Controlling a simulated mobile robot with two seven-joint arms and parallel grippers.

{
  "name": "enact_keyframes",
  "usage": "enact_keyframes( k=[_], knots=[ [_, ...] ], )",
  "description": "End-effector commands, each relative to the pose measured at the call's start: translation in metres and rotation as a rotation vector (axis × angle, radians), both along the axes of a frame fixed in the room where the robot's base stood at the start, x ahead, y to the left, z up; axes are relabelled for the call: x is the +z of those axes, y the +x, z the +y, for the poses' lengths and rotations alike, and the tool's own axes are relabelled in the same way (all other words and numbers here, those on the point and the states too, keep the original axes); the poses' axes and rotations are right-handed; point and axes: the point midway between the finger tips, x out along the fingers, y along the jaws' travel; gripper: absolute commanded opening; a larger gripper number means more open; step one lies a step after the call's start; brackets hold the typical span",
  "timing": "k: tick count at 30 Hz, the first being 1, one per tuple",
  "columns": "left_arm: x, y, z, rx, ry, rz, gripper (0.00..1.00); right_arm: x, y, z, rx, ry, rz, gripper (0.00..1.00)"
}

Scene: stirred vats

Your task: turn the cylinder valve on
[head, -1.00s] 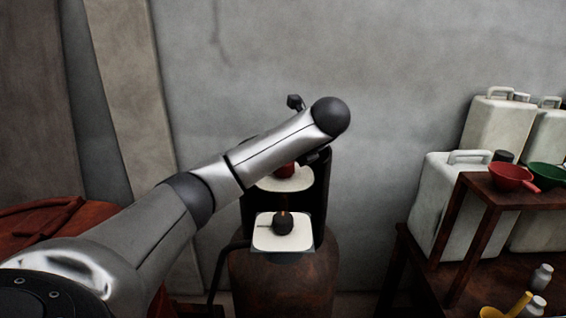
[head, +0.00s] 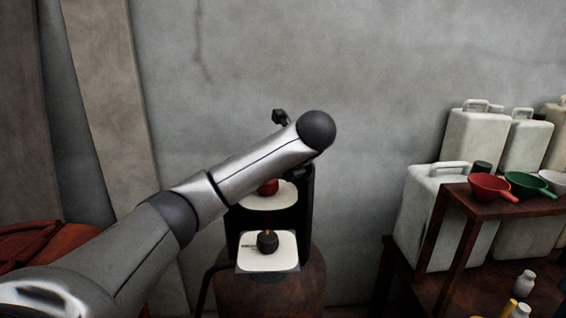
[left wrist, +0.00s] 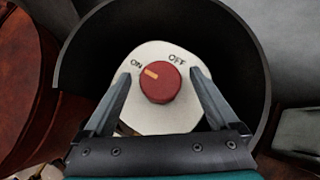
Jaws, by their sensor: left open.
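A red round knob (left wrist: 160,83) sits on a white plate (left wrist: 150,120) marked ON and OFF. Its orange mark points up and left, toward ON. My left gripper (left wrist: 160,88) is open, with one finger on each side of the knob; I cannot tell whether they touch it. In the head view, the red knob (head: 268,187) shows partly under my left arm, in a dark guard above the rusty cylinder (head: 270,292). My left fingers are hidden there behind the arm. My right gripper is not in view.
A black knob (head: 267,241) on a lower white plate (head: 285,262) faces forward below the red one. A dark curved guard (left wrist: 240,50) surrounds the upper plate. To the right, white jugs (head: 420,215) and bowls (head: 490,187) stand on a brown rack (head: 468,208). A grey wall is behind.

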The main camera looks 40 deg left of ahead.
Motion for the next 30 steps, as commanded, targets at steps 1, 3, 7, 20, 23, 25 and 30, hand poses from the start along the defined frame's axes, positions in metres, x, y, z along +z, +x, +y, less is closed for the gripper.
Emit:
enact_keyframes(
  k=[1, 3, 7, 20, 23, 25, 30],
  knots=[
    [0.010, -0.001, -0.007, -0.004, 0.001, -0.003, 0.94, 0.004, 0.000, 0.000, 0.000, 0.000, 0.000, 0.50],
    [0.016, -0.003, -0.010, -0.003, 0.002, -0.001, 0.94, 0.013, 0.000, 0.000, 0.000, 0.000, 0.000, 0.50],
    [0.025, -0.005, -0.018, -0.003, 0.002, -0.003, 0.94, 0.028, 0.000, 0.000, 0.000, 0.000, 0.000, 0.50],
    [0.054, -0.014, -0.046, -0.004, 0.002, -0.002, 0.94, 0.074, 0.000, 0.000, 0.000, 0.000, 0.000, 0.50],
    [0.062, -0.016, -0.054, -0.004, 0.002, -0.002, 0.94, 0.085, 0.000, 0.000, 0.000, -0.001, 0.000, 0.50],
    [0.067, -0.018, -0.059, -0.002, 0.001, -0.001, 0.94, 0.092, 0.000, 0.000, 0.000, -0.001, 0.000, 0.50],
    [0.081, -0.022, -0.073, -0.004, 0.002, -0.002, 0.94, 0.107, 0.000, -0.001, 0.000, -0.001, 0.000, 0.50]
  ],
)
